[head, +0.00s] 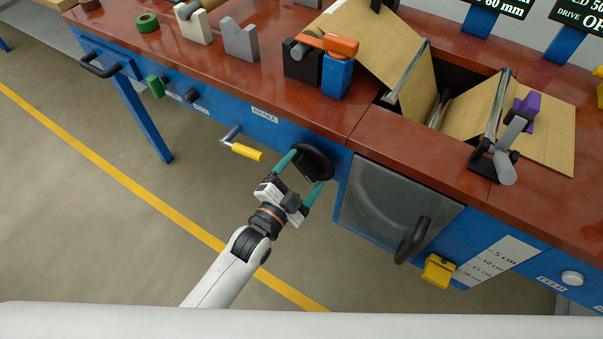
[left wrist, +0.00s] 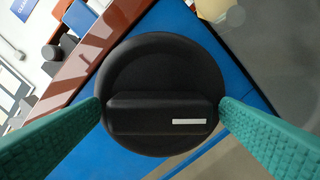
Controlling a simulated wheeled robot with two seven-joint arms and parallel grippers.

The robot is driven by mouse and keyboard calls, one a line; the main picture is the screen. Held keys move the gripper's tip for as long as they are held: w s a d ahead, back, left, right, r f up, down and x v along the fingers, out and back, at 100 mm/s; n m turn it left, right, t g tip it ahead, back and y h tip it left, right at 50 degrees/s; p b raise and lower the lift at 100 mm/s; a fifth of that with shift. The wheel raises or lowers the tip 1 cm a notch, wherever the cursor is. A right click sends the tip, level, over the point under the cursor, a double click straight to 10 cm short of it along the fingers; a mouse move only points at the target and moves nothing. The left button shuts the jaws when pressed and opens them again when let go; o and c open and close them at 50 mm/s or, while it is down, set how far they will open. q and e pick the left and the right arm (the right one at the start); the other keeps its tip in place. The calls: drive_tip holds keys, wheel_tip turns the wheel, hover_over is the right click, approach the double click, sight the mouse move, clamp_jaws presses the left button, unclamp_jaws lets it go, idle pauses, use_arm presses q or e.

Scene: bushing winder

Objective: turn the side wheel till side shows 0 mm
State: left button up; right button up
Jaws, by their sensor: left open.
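The black round side wheel (head: 314,162) is on the blue front panel below the red-brown bench top. In the left wrist view the wheel (left wrist: 160,65) faces me, with a raised grip bar (left wrist: 150,113) across it bearing a short white mark. My left gripper (head: 304,174) is open, its teal fingers on either side of the grip bar; I cannot tell whether they touch it. My right gripper is not in view.
A yellow-handled crank (head: 247,152) by the "BRAKE" label is just left of the wheel. A grey panel with a black handle (head: 412,240) and a yellow block (head: 438,270) are to the right. Open floor lies in front of the bench.

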use_arm(q)
drive_tip(key=shift+c, duration=0.5)
drive_tip(key=c, duration=0.9)
drive_tip(key=n+p, duration=0.2)
drive_tip(key=n, duration=0.2)
drive_tip(key=shift+r+p, duration=0.1)
drive_tip(key=shift+p, duration=0.2)
drive_tip(key=n+p, duration=0.1)
drive_tip(key=n, duration=0.2)
drive_tip(key=shift+n+p, duration=0.4)
drive_tip(key=shift+n, duration=0.9)
